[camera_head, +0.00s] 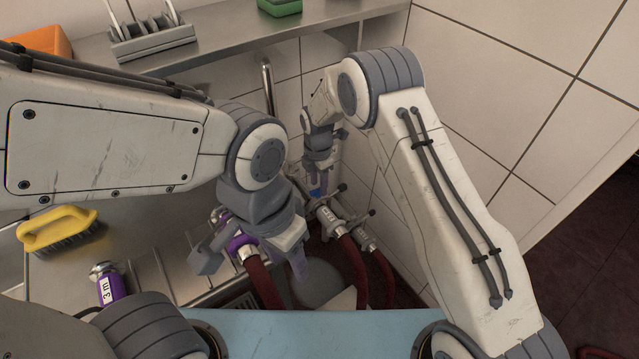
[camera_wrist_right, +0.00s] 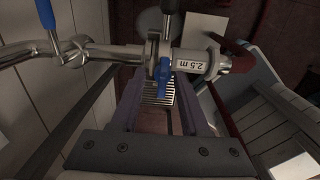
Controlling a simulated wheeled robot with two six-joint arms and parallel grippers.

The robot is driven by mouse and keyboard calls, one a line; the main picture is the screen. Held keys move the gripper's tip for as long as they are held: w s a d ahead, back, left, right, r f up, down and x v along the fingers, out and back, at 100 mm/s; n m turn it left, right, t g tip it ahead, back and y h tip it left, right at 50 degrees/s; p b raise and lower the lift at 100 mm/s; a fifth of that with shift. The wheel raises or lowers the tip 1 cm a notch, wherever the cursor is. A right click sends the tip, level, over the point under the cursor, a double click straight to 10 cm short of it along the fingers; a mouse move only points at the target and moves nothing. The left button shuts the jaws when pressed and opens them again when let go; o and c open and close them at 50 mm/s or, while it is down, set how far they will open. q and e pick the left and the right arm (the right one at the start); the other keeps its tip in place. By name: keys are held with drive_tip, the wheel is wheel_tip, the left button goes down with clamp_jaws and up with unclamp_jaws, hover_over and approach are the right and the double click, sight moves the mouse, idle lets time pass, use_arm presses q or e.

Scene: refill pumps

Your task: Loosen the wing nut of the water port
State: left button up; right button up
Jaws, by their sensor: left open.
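In the right wrist view a blue wing nut (camera_wrist_right: 163,72) sits on a metal clamp (camera_wrist_right: 153,55) that joins a steel pipe (camera_wrist_right: 105,51) to a hose coupling labelled 2.5 m (camera_wrist_right: 192,64). My right gripper (camera_wrist_right: 160,92) is open, its two purple fingers apart, with the wing nut just ahead between the fingertips. In the head view my right gripper (camera_head: 318,170) points down above the ports, with a bit of blue below its fingers. My left gripper (camera_head: 252,262) is open, with its fingers on either side of a purple-collared dark red hose (camera_head: 258,278). Contact there is unclear.
A steel counter (camera_head: 150,262) holds a yellow brush (camera_head: 58,228) and a purple 3 m coupling (camera_head: 108,285). A shelf (camera_head: 225,48) with a rack (camera_head: 150,35) runs behind. Dark red hoses (camera_head: 352,262) hang at the ports. A tiled wall (camera_head: 500,70) is close on the right.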

sight(317, 188)
drive_tip(key=shift+s+a, duration=0.1)
drive_tip(key=shift+s, duration=0.05)
wheel_tip(317, 188, up, 10)
drive_tip(key=shift+r+b, duration=0.2)
drive_tip(key=shift+b, duration=0.2)
idle(0.4)
drive_tip(key=s+a+r+m+p, duration=0.1)
drive_tip(key=s+r+m+p, duration=0.1)
drive_tip(key=s+r+m, duration=0.8)
drive_tip(key=s+d+r+m, duration=0.1)
drive_tip(key=s+d+m, duration=0.1)
drive_tip(key=s, duration=0.6)
drive_tip(key=s+d+r+m, duration=0.2)
drive_tip(key=s+m, duration=0.1)
drive_tip(key=s, duration=0.5)
drive_tip(key=s+d+r+m+y, duration=0.1)
drive_tip(key=s+d+r+m, duration=0.1)
drive_tip(key=s, duration=0.6)
drive_tip(key=shift+m+p, duration=0.3)
drive_tip(key=shift+p, duration=0.15)
